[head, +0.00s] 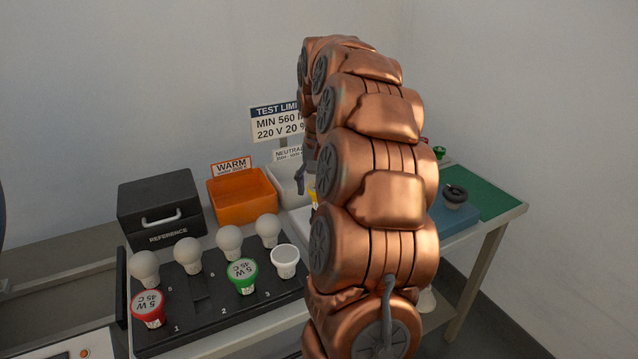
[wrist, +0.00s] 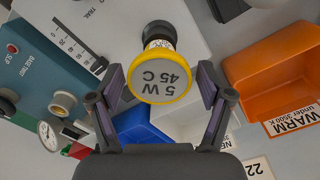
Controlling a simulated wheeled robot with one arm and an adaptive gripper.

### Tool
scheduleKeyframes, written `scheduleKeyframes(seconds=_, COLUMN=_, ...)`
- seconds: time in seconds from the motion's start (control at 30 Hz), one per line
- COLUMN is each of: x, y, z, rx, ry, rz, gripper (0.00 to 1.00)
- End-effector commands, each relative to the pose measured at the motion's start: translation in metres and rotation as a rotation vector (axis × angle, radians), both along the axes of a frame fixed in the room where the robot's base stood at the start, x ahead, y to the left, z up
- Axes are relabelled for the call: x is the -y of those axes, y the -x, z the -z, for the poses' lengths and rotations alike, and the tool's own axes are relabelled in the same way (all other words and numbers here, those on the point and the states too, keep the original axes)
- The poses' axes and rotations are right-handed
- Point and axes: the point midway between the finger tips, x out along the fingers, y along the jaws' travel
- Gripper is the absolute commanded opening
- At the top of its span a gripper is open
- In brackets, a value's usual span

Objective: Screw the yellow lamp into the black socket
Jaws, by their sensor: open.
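The yellow lamp (wrist: 160,92) has a yellow rim and a grey face marked 5 W 45 C. In the wrist view it stands between the two fingers of my gripper (wrist: 160,79), which is open, with a gap on each side. Behind the lamp is a round black socket (wrist: 158,28) on a grey surface; the lamp's narrow end lines up with it, but I cannot tell how deep it sits. In the head view my arm hides most of this, leaving only a yellow sliver of the lamp (head: 312,193).
A teal panel (wrist: 50,65) with a gauge and knobs is left in the wrist view. The orange WARM bin (head: 242,199) stands near the white NEUTRAL bin (head: 287,180). A black rack (head: 205,312) holds several bulbs. A black REFERENCE case (head: 160,212) stands behind it.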

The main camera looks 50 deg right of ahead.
Motion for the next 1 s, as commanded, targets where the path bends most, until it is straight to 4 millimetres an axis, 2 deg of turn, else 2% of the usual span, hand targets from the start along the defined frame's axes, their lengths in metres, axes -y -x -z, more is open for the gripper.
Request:
scheduleKeyframes(seconds=0.43, x=-0.0001, y=-0.0012, z=-0.0024, rx=0.002, ry=-0.001, rz=-0.458, gripper=0.79)
scheduleKeyframes(seconds=1.0, x=0.0001, y=-0.0008, z=0.0006, rx=0.001, ry=0.0, rz=-0.499, gripper=0.79)
